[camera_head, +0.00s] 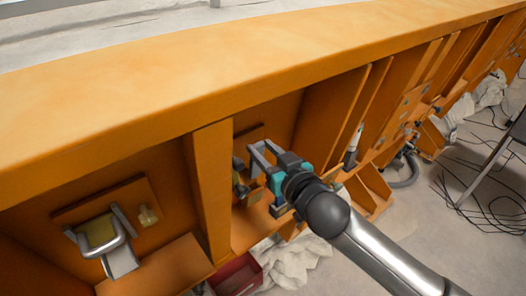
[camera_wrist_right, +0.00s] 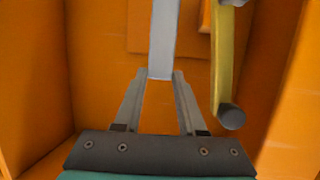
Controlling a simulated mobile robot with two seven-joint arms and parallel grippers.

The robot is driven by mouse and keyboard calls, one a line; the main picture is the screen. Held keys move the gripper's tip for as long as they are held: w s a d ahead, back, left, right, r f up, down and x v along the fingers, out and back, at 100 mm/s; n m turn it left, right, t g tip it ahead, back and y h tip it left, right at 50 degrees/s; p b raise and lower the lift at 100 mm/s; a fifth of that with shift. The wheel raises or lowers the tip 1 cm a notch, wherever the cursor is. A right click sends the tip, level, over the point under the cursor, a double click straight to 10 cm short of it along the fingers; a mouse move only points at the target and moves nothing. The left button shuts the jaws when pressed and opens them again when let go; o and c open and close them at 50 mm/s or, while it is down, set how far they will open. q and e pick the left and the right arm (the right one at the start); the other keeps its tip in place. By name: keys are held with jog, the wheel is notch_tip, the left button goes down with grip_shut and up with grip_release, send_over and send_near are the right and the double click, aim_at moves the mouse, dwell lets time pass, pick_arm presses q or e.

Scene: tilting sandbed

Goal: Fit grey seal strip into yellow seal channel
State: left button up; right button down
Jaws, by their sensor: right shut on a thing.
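My right gripper (camera_head: 260,151) reaches into a bay of the orange wall. In the right wrist view, its two fingers (camera_wrist_right: 161,76) close on a flat light-grey strip (camera_wrist_right: 164,38) that extends up out of the frame. A yellow curved piece (camera_wrist_right: 226,62), seemingly the seal channel, stands just right of the strip, with a gap between them. Its lower end carries a dark grey round tip (camera_wrist_right: 231,117). In the head view the gripper and arm hide much of this spot, and I cannot tell the strip's far end. My left gripper is out of view.
Orange ribs (camera_head: 212,190) bound the bay on both sides, close to the gripper. The left bay holds a grey bracket (camera_head: 119,245) over a yellow block. Below are a red box (camera_head: 237,276) and white crumpled cloth (camera_head: 293,262). Cables (camera_head: 490,190) lie on the floor at right.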

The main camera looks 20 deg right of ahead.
jog(key=shift+r, duration=0.1)
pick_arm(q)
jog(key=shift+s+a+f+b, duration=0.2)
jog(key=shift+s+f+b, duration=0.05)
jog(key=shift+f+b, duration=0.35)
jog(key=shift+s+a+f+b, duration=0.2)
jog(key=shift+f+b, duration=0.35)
pick_arm(e)
send_over(255, 177)
jog(key=v, duration=0.3)
jog(key=shift+w+d+f, duration=0.1)
jog(key=shift+w+f, duration=0.05)
jog(key=shift+f, duration=2.3)
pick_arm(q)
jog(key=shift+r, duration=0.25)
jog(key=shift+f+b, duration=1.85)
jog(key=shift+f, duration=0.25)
pick_arm(e)
jog(key=shift+w+f, duration=0.15)
jog(key=shift+f, duration=0.95)
jog(key=shift+w+f, duration=0.2)
jog(key=shift+f, duration=0.95)
jog(key=shift+w+f, duration=0.15)
jog(key=shift+f, duration=0.95)
jog(key=shift+c, duration=2.1)
grip_release()
jog(key=shift+a, duration=0.25)
